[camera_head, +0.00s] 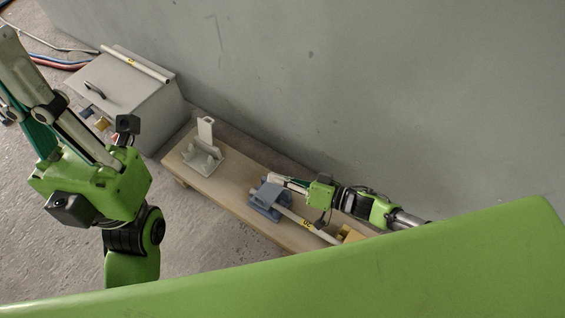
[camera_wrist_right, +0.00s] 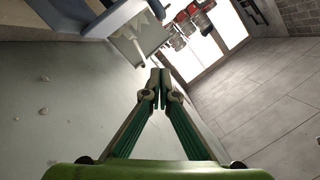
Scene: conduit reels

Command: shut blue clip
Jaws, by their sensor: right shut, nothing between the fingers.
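The blue clip (camera_head: 264,203) sits on the low wooden bench (camera_head: 228,190). A pale conduit (camera_head: 321,235) with a yellow label runs into it from the lower right. Its flat blue flap lies over the conduit's end; I cannot tell whether it is fully closed. My right gripper (camera_head: 275,181) is shut and empty at the clip's far edge, close to the flap; contact is unclear. In the right wrist view its fingertips (camera_wrist_right: 160,82) meet, with blue-grey clip parts (camera_wrist_right: 100,20) at upper left. My left gripper (camera_head: 28,85) is raised at the left, its fingertips unclear.
A pale grey clip (camera_head: 203,157) stands with its flap upright on the bench, left of the blue one. A yellow piece (camera_head: 350,234) is partly hidden at right. A grey box (camera_head: 130,95) stands beyond the bench's left end. The wall (camera_head: 300,80) runs close behind.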

